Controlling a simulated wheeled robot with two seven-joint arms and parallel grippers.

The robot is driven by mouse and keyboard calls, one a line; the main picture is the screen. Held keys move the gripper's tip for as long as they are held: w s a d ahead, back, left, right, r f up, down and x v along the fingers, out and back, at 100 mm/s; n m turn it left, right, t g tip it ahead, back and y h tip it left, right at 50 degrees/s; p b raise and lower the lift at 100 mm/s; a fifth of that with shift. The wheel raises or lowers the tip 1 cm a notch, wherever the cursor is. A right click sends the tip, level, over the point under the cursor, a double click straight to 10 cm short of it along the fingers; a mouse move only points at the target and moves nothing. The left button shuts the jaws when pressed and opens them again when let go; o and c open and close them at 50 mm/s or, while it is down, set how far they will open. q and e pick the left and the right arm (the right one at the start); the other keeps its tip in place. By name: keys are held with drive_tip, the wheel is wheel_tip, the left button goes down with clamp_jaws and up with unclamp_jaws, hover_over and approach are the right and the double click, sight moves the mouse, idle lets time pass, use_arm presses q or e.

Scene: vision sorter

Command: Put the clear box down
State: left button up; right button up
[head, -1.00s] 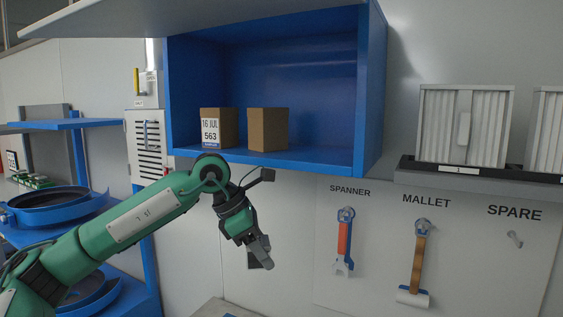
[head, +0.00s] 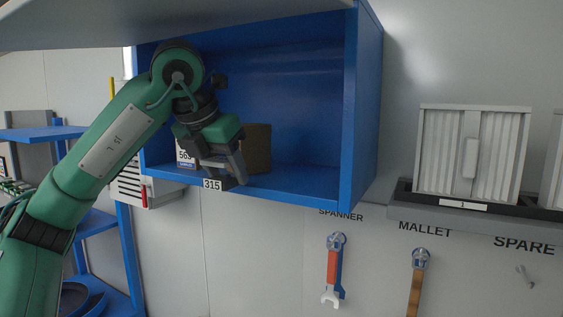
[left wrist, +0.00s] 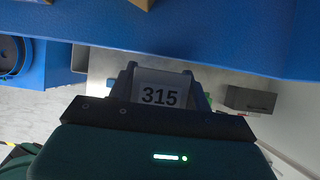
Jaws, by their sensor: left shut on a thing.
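My left gripper (head: 226,176) is in front of the lower front edge of the open blue cabinet (head: 362,110). It is shut on the clear box, whose white label 315 (head: 212,184) shows at the fingertips against the cabinet's front lip. In the left wrist view the clear box (left wrist: 160,92) sits between the two fingers, label facing the camera. The cabinet's blue edge is just beyond it, and floor shows below. The box's clear walls are hard to make out in the head view. My right gripper is not in view.
Inside the cabinet stand a brown box (head: 257,150) and a box labelled 563 (head: 185,156), partly hidden by my gripper. The cabinet floor to the right is clear. A raised door (head: 180,22) hangs above. A spanner (head: 333,272) hangs on the wall below.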

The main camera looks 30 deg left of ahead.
use_arm(q)
drive_tip(key=p, duration=0.3)
approach(304, 176)
drive_tip(key=a+f, duration=0.1)
drive_tip(key=s+a+f, duration=0.1)
drive_tip(key=f, duration=0.1)
drive_tip(key=a+f, duration=0.1)
drive_tip(key=shift+s+f, duration=0.15)
drive_tip(key=shift+f, duration=0.2)
drive_tip(key=shift+w+d+p, duration=0.25)
drive_tip(key=shift+w+p, duration=0.1)
drive_tip(key=shift+w, duration=0.05)
drive_tip(key=w+d+p, duration=0.1)
drive_tip(key=w+p, duration=0.1)
drive_tip(key=w+d+p, duration=0.1)
drive_tip(key=w+p, duration=0.1)
drive_tip(key=shift+d, duration=0.2)
drive_tip(key=shift+w+f, duration=0.1)
drive_tip(key=shift+f, duration=0.05)
drive_tip(key=shift+s+a+f, duration=0.1)
drive_tip(key=shift+s+a, duration=0.05)
drive_tip(key=shift+s, duration=0.15)
drive_tip(key=shift+f, duration=0.1)
drive_tip(key=o, duration=0.9)
drive_tip(key=shift+w, duration=0.15)
drive_tip(key=shift+o, duration=0.3)
